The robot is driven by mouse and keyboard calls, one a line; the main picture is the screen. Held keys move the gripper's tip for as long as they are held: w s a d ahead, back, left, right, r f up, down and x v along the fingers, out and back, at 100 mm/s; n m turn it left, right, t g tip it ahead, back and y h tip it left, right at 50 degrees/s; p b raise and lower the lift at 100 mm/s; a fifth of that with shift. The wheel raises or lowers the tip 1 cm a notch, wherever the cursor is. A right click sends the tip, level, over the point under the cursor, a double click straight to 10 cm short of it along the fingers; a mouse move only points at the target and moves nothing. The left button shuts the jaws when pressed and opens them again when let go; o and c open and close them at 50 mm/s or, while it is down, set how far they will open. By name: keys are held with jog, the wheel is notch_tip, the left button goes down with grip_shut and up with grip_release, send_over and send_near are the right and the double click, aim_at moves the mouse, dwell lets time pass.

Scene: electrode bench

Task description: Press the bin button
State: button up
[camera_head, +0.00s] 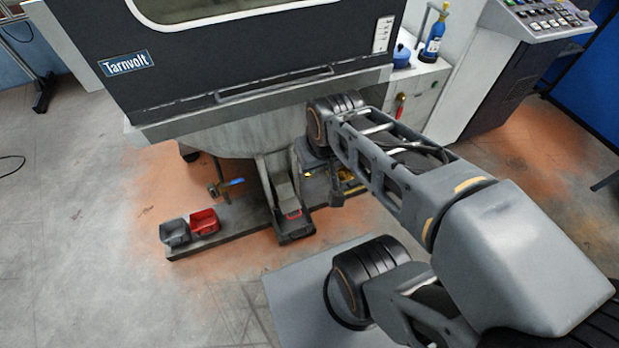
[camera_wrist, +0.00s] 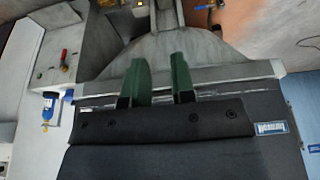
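No button clearly marked for a bin can be made out. A small red open container (camera_head: 204,221) and a grey one (camera_head: 174,232) sit side by side on a low rail at the machine's foot. A dark tray with a red-edged part (camera_head: 295,225) lies below a metal chute. My gripper (camera_wrist: 159,68) shows two green fingers apart, with nothing between them. In the wrist view it is in front of the dark machine's lower edge. In the head view my arm reaches to the machine's underside, and the fingers are not clearly visible.
The dark machine with the Tarnvolt label (camera_head: 125,62) overhangs the floor. A control panel with many buttons (camera_head: 545,14) stands at the far right. A blue bottle (camera_head: 433,42) stands on a white cabinet. A blue-handled valve (camera_head: 232,183) is near the rail.

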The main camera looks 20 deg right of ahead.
grip_shut()
dwell(1.4)
